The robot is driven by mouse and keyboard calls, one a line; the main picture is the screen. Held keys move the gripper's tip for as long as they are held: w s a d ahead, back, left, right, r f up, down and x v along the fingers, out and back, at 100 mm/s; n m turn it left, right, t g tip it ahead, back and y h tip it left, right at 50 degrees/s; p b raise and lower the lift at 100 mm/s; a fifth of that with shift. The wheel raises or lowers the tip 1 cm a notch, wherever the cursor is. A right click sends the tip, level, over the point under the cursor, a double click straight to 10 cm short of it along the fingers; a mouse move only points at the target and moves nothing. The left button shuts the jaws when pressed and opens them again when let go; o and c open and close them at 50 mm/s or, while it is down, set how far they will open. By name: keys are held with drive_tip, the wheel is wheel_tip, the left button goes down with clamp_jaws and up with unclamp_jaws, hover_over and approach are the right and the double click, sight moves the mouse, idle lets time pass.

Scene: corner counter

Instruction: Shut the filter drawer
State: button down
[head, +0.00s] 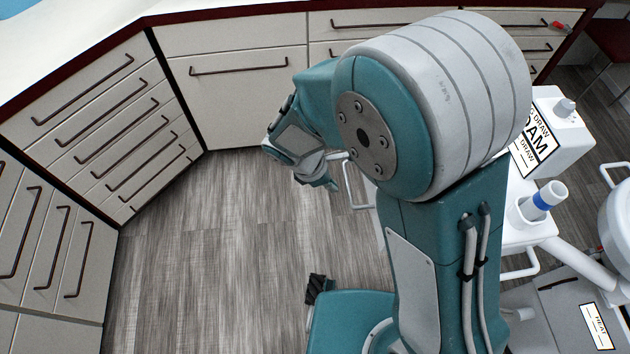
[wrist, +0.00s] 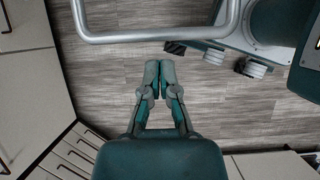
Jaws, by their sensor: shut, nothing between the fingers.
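My gripper (head: 328,184) hangs over the floor, just left of a white tube rail (head: 352,182), and is partly hidden behind my arm. In the wrist view, my gripper (wrist: 160,70) is shut with its fingertips together and empty. The bent grey rail (wrist: 150,36) shows beyond the tips, apart from them in the picture. I cannot tell which drawer is the filter drawer, as no such label is readable. The left drawer stack (head: 128,140) has several dark bar handles, and its fronts look flush. The corner drawers (head: 235,62) also look flush.
A white dental unit (head: 570,135) with labels, trays and a blue-banded cup (head: 545,197) stands at the right. A red chair (head: 610,40) is at the far right. The wooden floor (head: 200,250) is clear between the left cabinets and my base.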

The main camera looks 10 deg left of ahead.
drive_tip(key=shift+w+d+r, duration=0.1)
drive_tip(key=shift+w+d, duration=0.05)
drive_tip(key=shift+d, duration=0.35)
drive_tip(key=w+d, duration=0.1)
drive_tip(key=d, duration=0.3)
drive_tip(key=w+d, duration=0.1)
drive_tip(key=d, duration=0.3)
drive_tip(key=w+d, duration=0.2)
drive_tip(key=d, duration=0.2)
drive_tip(key=shift+d, duration=0.35)
drive_tip(key=shift+a, duration=0.2)
